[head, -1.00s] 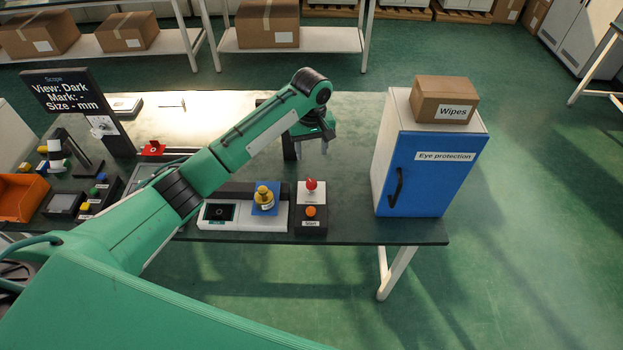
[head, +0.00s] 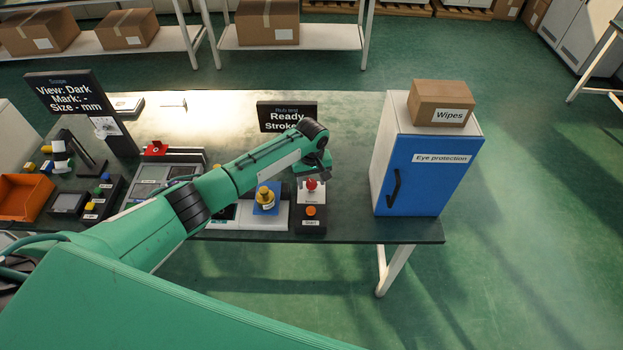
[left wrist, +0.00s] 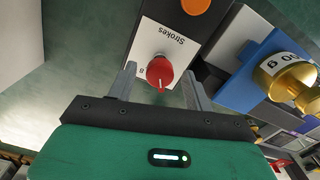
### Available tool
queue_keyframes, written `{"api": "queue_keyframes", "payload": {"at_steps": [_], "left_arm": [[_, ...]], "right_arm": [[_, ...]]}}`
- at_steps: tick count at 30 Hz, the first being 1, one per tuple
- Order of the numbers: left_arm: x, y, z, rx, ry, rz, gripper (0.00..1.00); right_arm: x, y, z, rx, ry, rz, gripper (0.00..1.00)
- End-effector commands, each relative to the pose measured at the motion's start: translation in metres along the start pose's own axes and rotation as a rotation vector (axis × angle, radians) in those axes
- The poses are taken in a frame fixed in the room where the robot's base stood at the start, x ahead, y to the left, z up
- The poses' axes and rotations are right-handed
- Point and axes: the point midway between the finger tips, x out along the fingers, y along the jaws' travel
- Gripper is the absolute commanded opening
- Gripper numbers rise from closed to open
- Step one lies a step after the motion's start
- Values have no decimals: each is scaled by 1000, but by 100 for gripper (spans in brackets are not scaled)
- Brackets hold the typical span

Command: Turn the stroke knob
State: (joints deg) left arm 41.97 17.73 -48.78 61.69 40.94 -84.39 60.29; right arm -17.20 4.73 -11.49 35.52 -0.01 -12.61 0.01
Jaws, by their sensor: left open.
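The red stroke knob (left wrist: 159,72) sits on a white plate labelled "Strokes" (left wrist: 165,38) in the left wrist view, with its pointer toward the gripper body. A small "8" is beside it. In the head view the knob (head: 311,185) is on the small dark box at the table's front. My left gripper (left wrist: 160,77) is open, one finger on each side of the knob with gaps showing. I cannot tell how deep the fingers reach. In the head view the gripper (head: 314,176) is just over the knob. My right gripper is out of view.
An orange button (head: 310,211) is in front of the knob. A brass weight (head: 265,196) on a blue pad stands just left. A "Ready / Stroke" sign (head: 285,112) stands behind, partly hidden by my arm. A blue-doored cabinet (head: 420,175) stands right.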

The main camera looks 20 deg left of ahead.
Motion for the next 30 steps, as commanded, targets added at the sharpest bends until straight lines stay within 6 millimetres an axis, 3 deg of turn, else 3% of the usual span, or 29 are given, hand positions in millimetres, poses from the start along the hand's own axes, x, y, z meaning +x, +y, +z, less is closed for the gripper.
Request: {"api": "queue_keyframes", "payload": {"at_steps": [3, 10, 20, 30], "left_arm": [[0, 0, 0, 0, 0, 0, 52], [0, 0, 0, 0, 0, 0, 7], [-1, 0, 0, 39, -1, 0, 7], [-2, 0, 0, 261, -2, 0, 7]], "right_arm": [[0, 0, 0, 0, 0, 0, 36], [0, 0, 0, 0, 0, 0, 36], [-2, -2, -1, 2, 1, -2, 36], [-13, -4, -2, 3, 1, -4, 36]]}}
